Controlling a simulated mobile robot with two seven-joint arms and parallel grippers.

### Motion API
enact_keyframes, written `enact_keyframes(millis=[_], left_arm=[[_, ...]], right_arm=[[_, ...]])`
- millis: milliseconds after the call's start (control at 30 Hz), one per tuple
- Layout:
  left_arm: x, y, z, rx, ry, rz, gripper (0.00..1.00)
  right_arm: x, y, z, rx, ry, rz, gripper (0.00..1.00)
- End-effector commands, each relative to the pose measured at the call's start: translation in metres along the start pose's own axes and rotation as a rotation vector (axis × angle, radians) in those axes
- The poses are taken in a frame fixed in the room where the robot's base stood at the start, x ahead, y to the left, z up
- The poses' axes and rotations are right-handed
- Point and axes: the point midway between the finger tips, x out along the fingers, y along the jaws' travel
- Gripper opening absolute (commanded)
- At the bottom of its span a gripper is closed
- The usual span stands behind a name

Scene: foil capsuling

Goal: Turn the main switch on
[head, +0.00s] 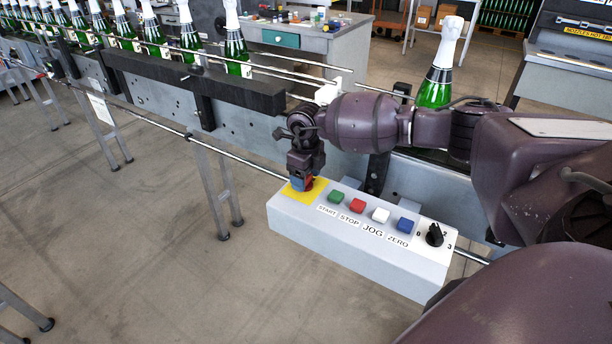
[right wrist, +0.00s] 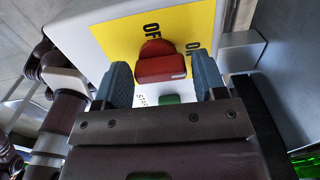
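The main switch is a red knob (right wrist: 162,64) on a yellow plate (right wrist: 113,35) marked OFF and ON. In the head view, the yellow plate (head: 293,195) is at the left end of the control box, and the red knob is mostly covered. The knob's pointing is hard to read. My left gripper is out of view.
The grey control box (head: 350,246) also carries START (head: 336,197), STOP (head: 357,205), JOG (head: 381,215) and ZERO (head: 405,224) buttons, and a black selector (head: 434,235). Behind it runs the conveyor with green bottles (head: 236,48). The floor in front is clear.

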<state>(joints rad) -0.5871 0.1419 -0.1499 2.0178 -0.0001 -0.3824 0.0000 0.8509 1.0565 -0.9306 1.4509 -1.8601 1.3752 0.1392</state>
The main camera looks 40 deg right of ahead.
Motion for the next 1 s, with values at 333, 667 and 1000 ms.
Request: enact_keyframes(millis=[333, 667, 1000], left_arm=[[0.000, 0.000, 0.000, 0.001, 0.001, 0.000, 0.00], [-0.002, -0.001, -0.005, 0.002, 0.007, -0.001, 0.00], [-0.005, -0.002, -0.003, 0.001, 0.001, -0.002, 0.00]], right_arm=[[-0.001, 0.000, 0.000, -0.001, 0.000, 0.000, 0.77], [-0.042, -0.001, 0.001, -0.002, -0.004, -0.002, 0.77], [-0.095, 0.000, 0.000, -0.001, -0.002, -0.001, 0.77]])
